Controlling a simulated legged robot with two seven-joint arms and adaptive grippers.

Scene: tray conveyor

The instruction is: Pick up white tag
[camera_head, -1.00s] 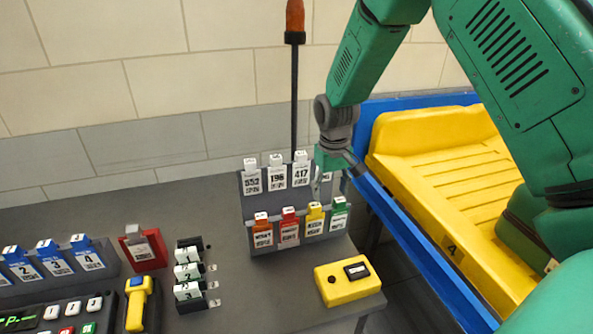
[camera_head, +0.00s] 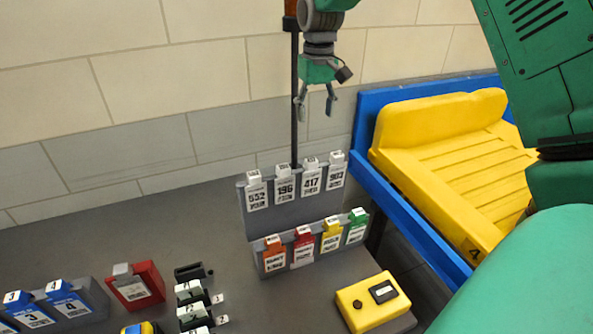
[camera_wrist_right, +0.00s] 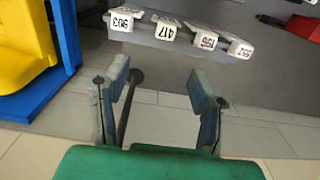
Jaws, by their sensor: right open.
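Several white tags stand in the upper row of a grey rack in the head view: tag 552 (camera_head: 257,195), tag 196 (camera_head: 285,187), tag 417 (camera_head: 311,182) and a rightmost tag (camera_head: 337,176). The right wrist view shows the rightmost tag as 903 (camera_wrist_right: 123,20), beside tag 417 (camera_wrist_right: 168,29). My right gripper (camera_head: 316,103) is open and empty, well above the rack in the head view. In the wrist view its two fingers (camera_wrist_right: 161,80) are spread, apart from the tags. My left gripper is not in view.
The rack's lower row holds orange (camera_head: 274,256), red (camera_head: 303,248), yellow (camera_head: 331,237) and green (camera_head: 356,228) tags. A yellow box (camera_head: 365,312) lies in front. A dark pole (camera_head: 294,120) rises behind the rack. A blue-framed conveyor with a yellow tray (camera_head: 400,145) stands right.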

